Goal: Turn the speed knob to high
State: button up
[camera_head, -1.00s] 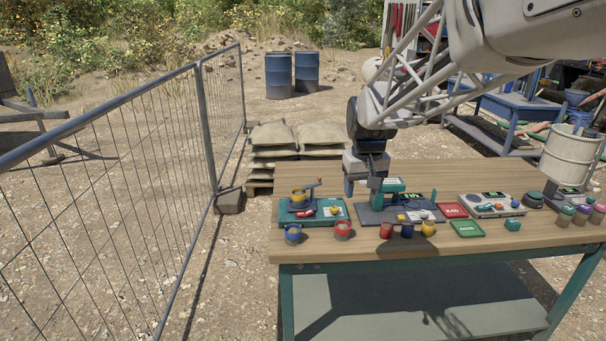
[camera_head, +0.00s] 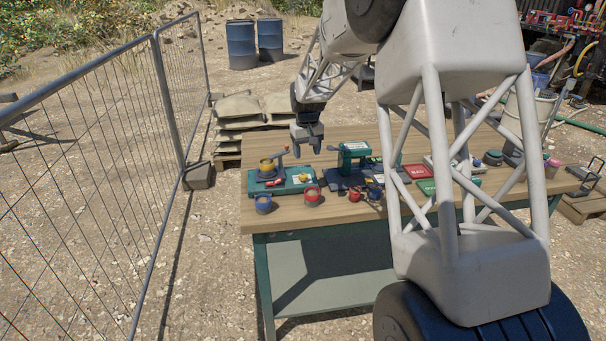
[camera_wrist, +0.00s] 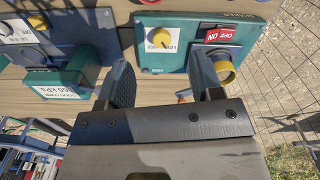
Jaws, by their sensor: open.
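The speed knob (camera_wrist: 159,38) is yellow and sits on a white plate whose visible label reads LOW, on the green mixer base (camera_wrist: 210,60). In the head view the mixer base (camera_head: 285,188) stands at the left end of the table, with the small yellow knob (camera_head: 304,177) on its right part. My gripper (camera_head: 306,150) is above and behind the mixer. In the wrist view my gripper (camera_wrist: 160,65) is open and empty. The knob appears beyond the fingertips, between them, with no visible contact. The direction of the knob's pointer is hard to read.
A red OFF switch (camera_wrist: 219,36) and a yellow cup (camera_wrist: 224,72) are beside the knob. A green press-like device (camera_head: 352,152) stands to the right. Blue (camera_head: 263,202) and red (camera_head: 312,196) cups stand in front. A wire fence (camera_head: 90,150) is at left.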

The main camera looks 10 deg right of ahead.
send_over(303, 175)
notch_tip(303, 175, down, 4)
jog(key=shift+w+f, duration=0.1)
jog(key=shift+f, duration=0.05)
jog(key=shift+f, duration=0.15)
jog(key=shift+f, duration=3.75)
jog(key=shift+c, duration=0.2)
jog(key=c, duration=0.9)
